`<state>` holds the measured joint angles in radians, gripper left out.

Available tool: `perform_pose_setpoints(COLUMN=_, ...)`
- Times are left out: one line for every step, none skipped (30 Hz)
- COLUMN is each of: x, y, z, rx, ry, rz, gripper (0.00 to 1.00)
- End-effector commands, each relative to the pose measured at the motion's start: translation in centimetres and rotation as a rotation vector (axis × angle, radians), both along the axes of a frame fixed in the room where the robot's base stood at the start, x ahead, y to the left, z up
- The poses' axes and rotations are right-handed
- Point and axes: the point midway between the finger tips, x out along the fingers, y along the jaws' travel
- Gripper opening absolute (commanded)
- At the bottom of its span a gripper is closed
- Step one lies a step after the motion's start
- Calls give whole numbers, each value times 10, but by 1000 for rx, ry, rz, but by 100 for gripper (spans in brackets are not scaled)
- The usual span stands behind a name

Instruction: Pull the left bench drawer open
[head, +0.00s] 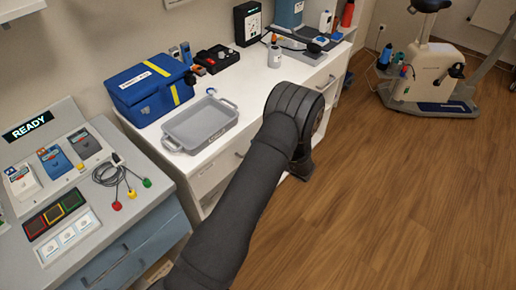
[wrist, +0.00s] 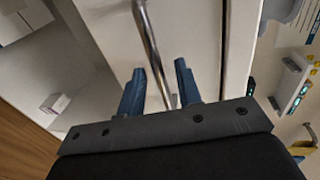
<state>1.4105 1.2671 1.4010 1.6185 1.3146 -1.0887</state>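The white left bench drawer (head: 213,174) is in the head view, on the front of the white bench, partly covered by my arm. It looks flush with the bench. In the wrist view its pale front (wrist: 190,35) fills the upper middle, and a metal bar handle (wrist: 150,38) runs down it. My gripper (wrist: 161,80) is open, with its two blue fingers apart. The lower part of the handle lies between the fingers in the picture, with gaps showing; contact cannot be seen.
On the bench top are a grey tray (head: 200,125), a blue case (head: 150,88) and several small devices. A grey console (head: 140,215) stands at the left. An open space with a small box (wrist: 55,103) is left of the drawer front. The wooden floor (head: 400,190) is clear.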

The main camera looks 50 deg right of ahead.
Motion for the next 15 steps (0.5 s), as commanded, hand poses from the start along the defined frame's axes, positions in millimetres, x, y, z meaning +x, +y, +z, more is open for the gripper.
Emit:
perform_pose_setpoints(x=0, y=0, z=0, rx=0, ry=0, rz=0, gripper=32)
perform_pose_setpoints(x=0, y=0, z=0, rx=0, ry=0, rz=0, gripper=32)
perform_pose_setpoints(x=0, y=0, z=0, rx=0, ry=0, rz=0, gripper=32)
perform_pose_setpoints(x=0, y=0, z=0, rx=0, ry=0, rz=0, gripper=26)
perform_pose_setpoints(x=0, y=0, z=0, rx=0, ry=0, rz=0, gripper=20)
perform_pose_setpoints(x=0, y=0, z=0, rx=0, ry=0, rz=0, gripper=12)
perform_pose_setpoints(x=0, y=0, z=0, rx=0, ry=0, rz=0, gripper=6)
perform_pose_setpoints(x=0, y=0, z=0, rx=0, ry=0, rz=0, gripper=0)
perform_pose_setpoints(x=0, y=0, z=0, rx=0, ry=0, rz=0, gripper=0)
perform_pose_setpoints(x=0, y=0, z=0, rx=0, ry=0, rz=0, gripper=0)
perform_pose_setpoints(x=0, y=0, z=0, rx=0, ry=0, rz=0, gripper=0)
perform_pose_setpoints(x=0, y=0, z=0, rx=0, ry=0, rz=0, gripper=0)
perform_pose_setpoints(x=-1, y=0, z=0, rx=0, ry=0, rz=0, gripper=0)
perform_pose_setpoints(x=-1, y=0, z=0, rx=0, ry=0, rz=0, gripper=0)
perform_pose_setpoints(x=-1, y=0, z=0, rx=0, ry=0, rz=0, gripper=0)
